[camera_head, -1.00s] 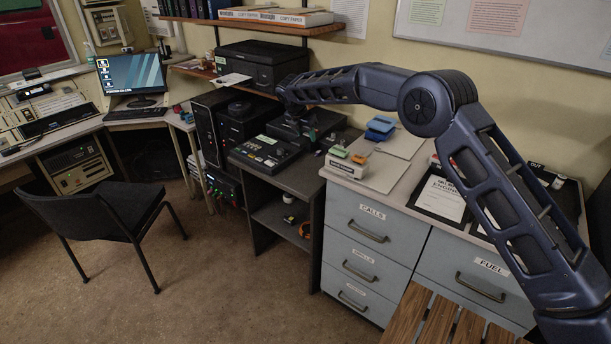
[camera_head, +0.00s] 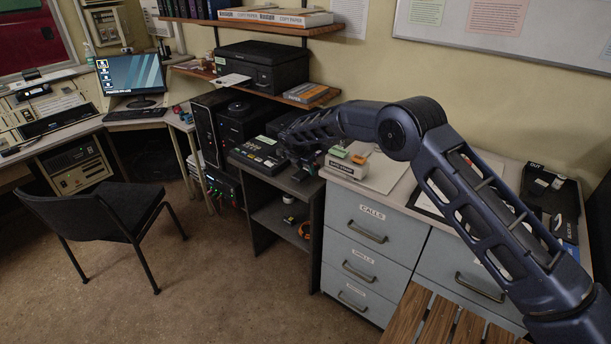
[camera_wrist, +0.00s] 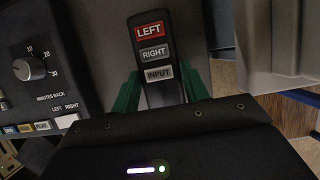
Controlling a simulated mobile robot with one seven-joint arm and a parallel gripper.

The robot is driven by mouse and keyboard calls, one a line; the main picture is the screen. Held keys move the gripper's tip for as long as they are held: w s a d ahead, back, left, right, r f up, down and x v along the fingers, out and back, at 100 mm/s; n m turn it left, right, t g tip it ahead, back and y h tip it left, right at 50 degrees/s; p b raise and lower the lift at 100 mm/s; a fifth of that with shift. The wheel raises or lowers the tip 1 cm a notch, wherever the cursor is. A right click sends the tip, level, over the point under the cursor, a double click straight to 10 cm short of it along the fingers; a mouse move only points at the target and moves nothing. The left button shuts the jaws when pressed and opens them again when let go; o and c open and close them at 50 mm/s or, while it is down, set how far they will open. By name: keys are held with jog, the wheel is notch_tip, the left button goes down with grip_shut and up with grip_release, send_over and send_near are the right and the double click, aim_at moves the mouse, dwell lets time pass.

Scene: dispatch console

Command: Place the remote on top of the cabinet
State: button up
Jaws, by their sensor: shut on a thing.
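In the wrist view my gripper (camera_wrist: 160,92) has its green fingers shut on the remote (camera_wrist: 153,52), a slim dark handset with a red LEFT label and grey RIGHT and INPUT labels. In the head view my gripper (camera_head: 310,168) is low beside the front left corner of the cabinet, over the right part of the dark stand. The remote is too small and dark to make out there. The cabinet (camera_head: 366,258) is blue-grey with labelled drawers and a pale top. My arm hides part of that top.
A button console (camera_head: 261,155) sits on the dark stand (camera_head: 258,210), left of my gripper; its knob panel (camera_wrist: 40,80) is close in the wrist view. A labelled box (camera_head: 345,167) stands at the cabinet's front left corner. A printer (camera_head: 262,68) is on the shelf above.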

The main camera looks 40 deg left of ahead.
aim_at(304, 171)
jog(key=shift+f, duration=1.6)
jog(key=shift+f, duration=0.15)
jog(key=o, duration=1)
jog(key=shift+o, duration=0.2)
jog(key=v, duration=1.1)
jog(key=shift+r, duration=0.3)
jog(key=shift+o, duration=0.4)
jog(key=shift+s+r, duration=0.15)
jog(key=shift+r, duration=0.2)
